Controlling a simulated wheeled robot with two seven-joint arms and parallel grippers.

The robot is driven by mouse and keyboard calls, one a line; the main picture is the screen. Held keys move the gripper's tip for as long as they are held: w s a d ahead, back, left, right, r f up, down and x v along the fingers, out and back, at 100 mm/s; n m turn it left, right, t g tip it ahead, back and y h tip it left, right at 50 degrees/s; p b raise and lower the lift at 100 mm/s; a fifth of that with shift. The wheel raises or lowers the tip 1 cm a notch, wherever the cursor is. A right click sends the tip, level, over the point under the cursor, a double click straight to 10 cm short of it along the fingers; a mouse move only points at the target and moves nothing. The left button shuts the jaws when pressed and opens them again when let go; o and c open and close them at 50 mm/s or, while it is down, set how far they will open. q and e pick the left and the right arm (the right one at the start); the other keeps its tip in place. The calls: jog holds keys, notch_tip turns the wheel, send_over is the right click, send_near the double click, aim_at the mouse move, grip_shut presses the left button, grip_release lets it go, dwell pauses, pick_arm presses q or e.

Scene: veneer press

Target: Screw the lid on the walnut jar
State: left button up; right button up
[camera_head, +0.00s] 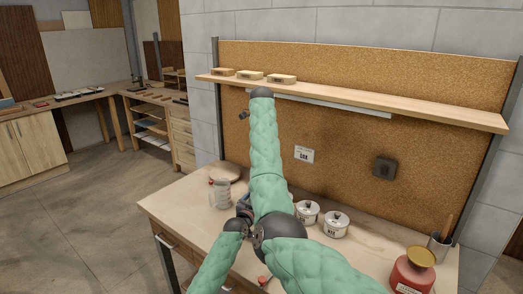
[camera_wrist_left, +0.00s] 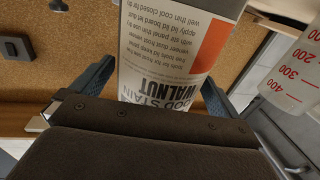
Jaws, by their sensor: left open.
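The walnut jar (camera_wrist_left: 172,40) fills the upper middle of the left wrist view. It has a pale label reading "WOOD STAIN WALNUT", upside down in that view, with an orange-red patch. My left gripper (camera_wrist_left: 152,85) is open, with one finger on each side of the jar; I cannot tell whether they touch it. The jar's top and its lid cannot be made out there. In the head view my green-sleeved arm hides the jar, and only part of my left gripper (camera_head: 243,208) shows.
A graduated beaker (camera_head: 222,196) stands close to my left gripper. Two white lidded pots (camera_head: 336,226) stand right of my arm. A red container with a mustard-coloured top (camera_head: 412,272) is at the bench's right. A shelf (camera_head: 380,105) runs along the cork wall. The bench (camera_head: 185,210) is clear front left.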

pick_arm(q)
jog(key=b+v, duration=0.2)
jog(key=v, duration=0.5)
jog(key=shift+s+a+f, duration=0.1)
jog(key=shift+a, duration=0.1)
